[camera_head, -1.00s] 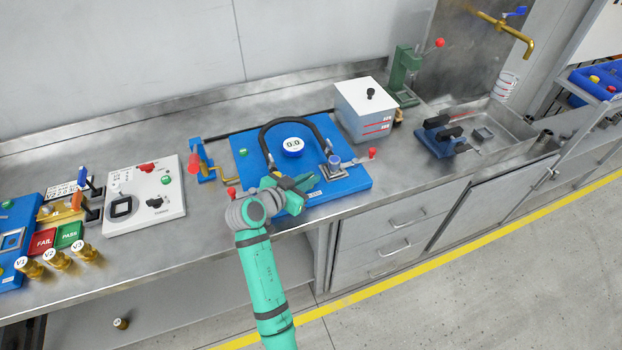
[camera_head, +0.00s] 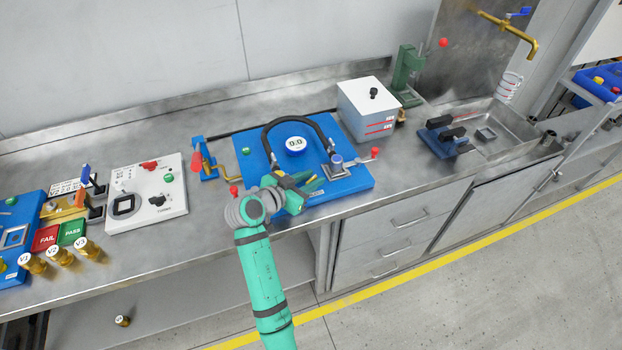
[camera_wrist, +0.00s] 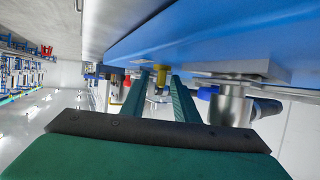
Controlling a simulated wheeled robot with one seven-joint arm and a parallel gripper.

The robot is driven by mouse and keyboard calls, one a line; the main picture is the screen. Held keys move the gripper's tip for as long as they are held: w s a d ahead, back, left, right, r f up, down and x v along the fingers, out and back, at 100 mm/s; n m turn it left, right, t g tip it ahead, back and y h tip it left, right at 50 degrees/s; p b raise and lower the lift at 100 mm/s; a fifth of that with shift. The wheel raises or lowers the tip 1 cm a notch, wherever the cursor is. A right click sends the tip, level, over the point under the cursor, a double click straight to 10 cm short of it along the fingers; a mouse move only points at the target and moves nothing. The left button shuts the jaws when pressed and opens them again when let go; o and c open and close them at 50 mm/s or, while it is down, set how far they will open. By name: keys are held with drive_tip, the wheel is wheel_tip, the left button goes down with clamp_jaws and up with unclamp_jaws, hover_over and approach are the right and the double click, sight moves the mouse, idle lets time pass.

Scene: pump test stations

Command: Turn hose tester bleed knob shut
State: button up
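The hose tester is a blue plate (camera_head: 340,186) on the bench in the head view. It carries a black hose loop (camera_head: 300,121), a round gauge (camera_head: 295,145) reading 0.0, and a metal fitting with a blue top (camera_head: 336,159). A red knob (camera_head: 375,152) is at its right and a green knob (camera_head: 246,151) at its left; I cannot tell which part is the bleed knob. My gripper (camera_head: 316,180) is over the plate's front part, left of the fitting. In the wrist view my gripper (camera_wrist: 160,75) has its two green fingers apart, with nothing visibly held.
A white box (camera_head: 366,105) and a green press (camera_head: 406,75) stand behind the plate's right side. A red-and-blue lever stand (camera_head: 203,160) is left of it, then a white panel (camera_head: 145,200). A sink (camera_head: 510,125) is at right. Bare bench lies in front of the white panel.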

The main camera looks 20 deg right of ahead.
drive_tip(key=v, duration=0.9)
drive_tip(key=shift+s+a+r, duration=0.15)
drive_tip(key=shift+a, duration=0.2)
drive_tip(key=shift+s+a+r, duration=0.1)
drive_tip(key=shift+s+a, duration=0.1)
drive_tip(key=shift+a, duration=0.1)
